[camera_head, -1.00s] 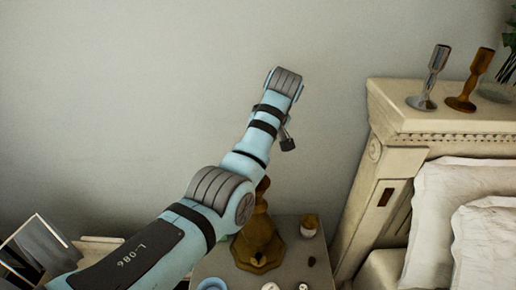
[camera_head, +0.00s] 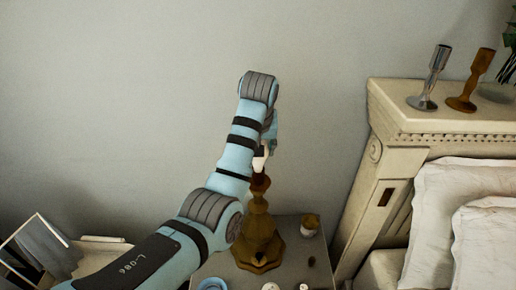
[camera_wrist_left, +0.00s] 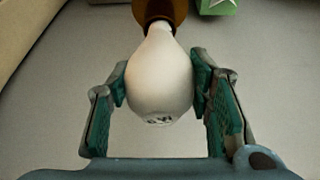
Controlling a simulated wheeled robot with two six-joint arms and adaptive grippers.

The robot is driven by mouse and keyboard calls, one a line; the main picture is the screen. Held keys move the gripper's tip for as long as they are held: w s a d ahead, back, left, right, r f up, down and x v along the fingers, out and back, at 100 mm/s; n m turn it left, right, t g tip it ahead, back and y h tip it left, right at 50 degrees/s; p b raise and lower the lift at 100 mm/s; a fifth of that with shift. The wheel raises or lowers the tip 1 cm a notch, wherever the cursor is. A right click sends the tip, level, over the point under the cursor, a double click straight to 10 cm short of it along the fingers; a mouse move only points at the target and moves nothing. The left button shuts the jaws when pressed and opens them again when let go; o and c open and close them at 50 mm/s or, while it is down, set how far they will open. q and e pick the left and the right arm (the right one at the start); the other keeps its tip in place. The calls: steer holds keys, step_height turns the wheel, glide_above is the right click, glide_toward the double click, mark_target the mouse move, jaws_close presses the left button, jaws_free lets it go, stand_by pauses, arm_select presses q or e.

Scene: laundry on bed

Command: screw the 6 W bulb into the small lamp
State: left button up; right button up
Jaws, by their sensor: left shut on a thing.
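The lamp (camera_head: 257,240) is a brown, turned-wood-like stand on the nightstand, with its socket (camera_head: 260,183) on top. My left gripper (camera_head: 264,150) is above it, shut on a white bulb (camera_head: 260,162). In the left wrist view, the bulb (camera_wrist_left: 160,78) sits between both finger pads (camera_wrist_left: 160,84), its neck pointing at the brown socket (camera_wrist_left: 160,10). The neck meets the socket's opening in that view; how deep it sits I cannot tell. Small dark print on the bulb's rounded end looks like a number and W, hard to read. My right gripper is out of view.
The nightstand (camera_head: 288,256) also holds a small brown-topped jar (camera_head: 309,226), a light blue ring-shaped thing (camera_head: 212,284) and several small items. The bed's headboard (camera_head: 410,125) with two candlesticks stands to the right. A green object (camera_wrist_left: 217,6) shows in the left wrist view.

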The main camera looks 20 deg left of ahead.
arm_select(q)
steer(key=m+h, duration=0.2)
steer(key=m, duration=0.3)
steer(key=shift+a+m, duration=0.1)
steer(key=shift+m, duration=0.3)
steer(key=m+h, duration=0.1)
steer(key=m, duration=0.2)
steer(key=shift+m+g+h, duration=0.3)
steer(key=shift+m+g, duration=0.1)
steer(key=shift+m+g+h, duration=0.4)
steer(key=shift+m+h, duration=0.3)
steer(key=shift+m, duration=1.4)
steer(key=m+g, duration=0.1)
steer(key=m, duration=0.2)
steer(key=shift+h, duration=0.3)
steer(key=o, duration=1)
steer(key=shift+f, duration=0.1)
